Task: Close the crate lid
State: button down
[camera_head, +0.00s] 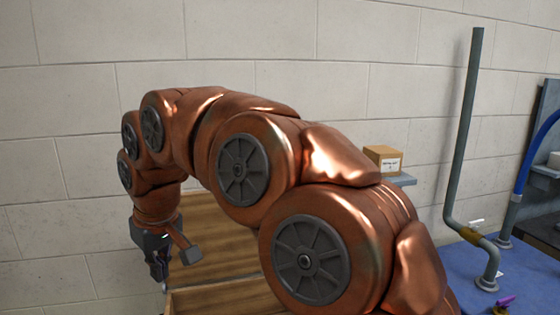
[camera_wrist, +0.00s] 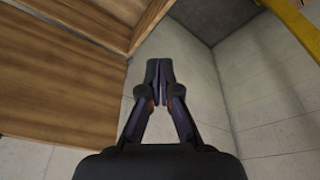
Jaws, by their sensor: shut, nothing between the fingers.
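The wooden crate (camera_head: 228,299) shows low in the head view, partly behind my arm and cut off by the bottom edge. Its lid (camera_head: 222,240) stands raised, a light wood panel near the wall. My gripper (camera_head: 160,274) points down at the left side of the lid. In the wrist view, my gripper (camera_wrist: 160,70) has its fingertips together with nothing between them. A large wood panel (camera_wrist: 60,85) fills the left of that view, apart from the fingers. I cannot tell whether it is the lid or a crate side.
A blue table (camera_head: 450,268) at the right carries a bent grey pipe (camera_head: 467,130) and a purple-handled item (camera_head: 504,302). A small cardboard box (camera_head: 383,160) sits on a grey ledge. A block wall (camera_head: 80,110) stands behind. A yellow bar (camera_wrist: 298,28) crosses the wrist view's top right.

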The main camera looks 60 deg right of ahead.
jog(key=w+d+r+m+t+h+p, duration=0.1)
jog(key=w+d+r+m, duration=0.15)
jog(key=d+r, duration=0.8)
jog(key=w+d+r+m+t+h+p, duration=0.25)
jog(key=d+r, duration=0.35)
jog(key=d, duration=1)
jog(key=s+d+r+m, duration=0.25)
jog(key=s+d, duration=0.45)
jog(key=d, duration=0.4)
jog(key=shift+m+g+h, duration=0.25)
jog(key=shift+g+h, duration=0.1)
jog(key=shift+w+d+f+p, duration=0.3)
jog(key=shift+f+p, duration=0.35)
jog(key=shift+f, duration=0.9)
jog(key=shift+w+d+f+p, duration=0.1)
jog(key=shift+w+f+p, duration=0.45)
jog(key=shift+f, duration=1.05)
jog(key=shift+w+d+f+p, duration=0.2)
jog(key=shift+f+p, duration=0.55)
jog(key=shift+f, duration=0.8)
jog(key=shift+a+f, duration=0.1)
